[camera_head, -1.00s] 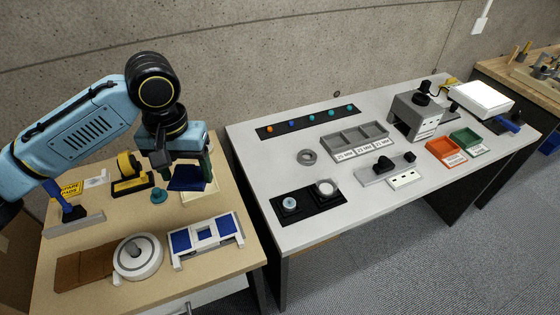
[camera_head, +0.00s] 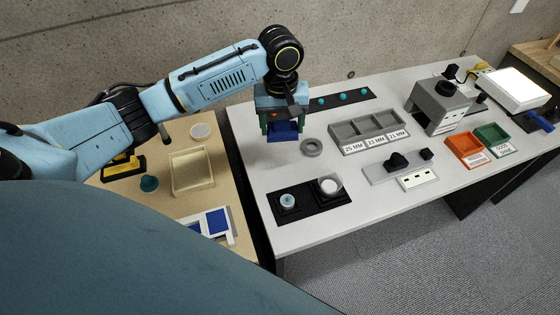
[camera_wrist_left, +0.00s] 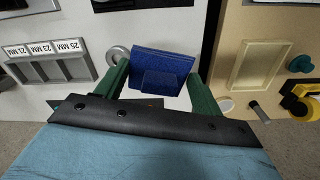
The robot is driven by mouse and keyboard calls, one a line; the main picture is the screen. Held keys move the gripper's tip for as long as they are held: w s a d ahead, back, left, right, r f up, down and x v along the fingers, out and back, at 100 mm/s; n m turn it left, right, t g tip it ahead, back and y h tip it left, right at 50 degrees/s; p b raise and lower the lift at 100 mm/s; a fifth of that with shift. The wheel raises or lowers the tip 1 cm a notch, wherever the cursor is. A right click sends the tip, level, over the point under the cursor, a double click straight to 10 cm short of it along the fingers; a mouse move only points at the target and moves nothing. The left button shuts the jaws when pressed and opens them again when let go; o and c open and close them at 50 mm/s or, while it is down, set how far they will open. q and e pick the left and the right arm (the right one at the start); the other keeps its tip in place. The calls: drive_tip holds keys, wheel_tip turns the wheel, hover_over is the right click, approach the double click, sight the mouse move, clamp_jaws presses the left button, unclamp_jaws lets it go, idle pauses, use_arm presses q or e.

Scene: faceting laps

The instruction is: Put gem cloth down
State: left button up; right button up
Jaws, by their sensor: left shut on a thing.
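The blue gem cloth (camera_head: 285,137) hangs folded from my left gripper (camera_head: 283,122), over the left back part of the white table (camera_head: 255,175). In the left wrist view the cloth (camera_wrist_left: 160,66) sits between the green fingers of the gripper (camera_wrist_left: 159,85), which is shut on it. I cannot tell how far the cloth is above the table top. My right gripper is not in view.
A grey ring (camera_head: 311,147) lies close right of the cloth. A grey three-bin tray (camera_head: 345,130) is further right, and a black mat (camera_head: 272,198) with two round pieces is in front. The cream tray (camera_head: 176,190) stands on the wooden table.

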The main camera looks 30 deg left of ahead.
sight(272, 125)
use_arm(q)
drive_tip(key=a+f+n, duration=0.2)
drive_tip(key=f, duration=0.1)
drive_tip(key=a+f, duration=0.1)
drive_tip(key=shift+w+f+n, duration=0.15)
drive_tip(key=shift+f+n, duration=0.1)
drive_tip(key=shift+n, duration=0.45)
drive_tip(key=f, duration=0.2)
drive_tip(key=f+b, duration=0.1)
drive_tip(key=f, duration=0.3)
drive_tip(key=shift+a, duration=0.25)
drive_tip(key=shift+w+f+b, duration=0.1)
drive_tip(key=shift+f+b, duration=0.65)
drive_tip(key=shift+f, duration=1.6)
drive_tip(key=o, duration=0.4)
drive_tip(key=shift+f, duration=0.15)
drive_tip(key=o, duration=0.5)
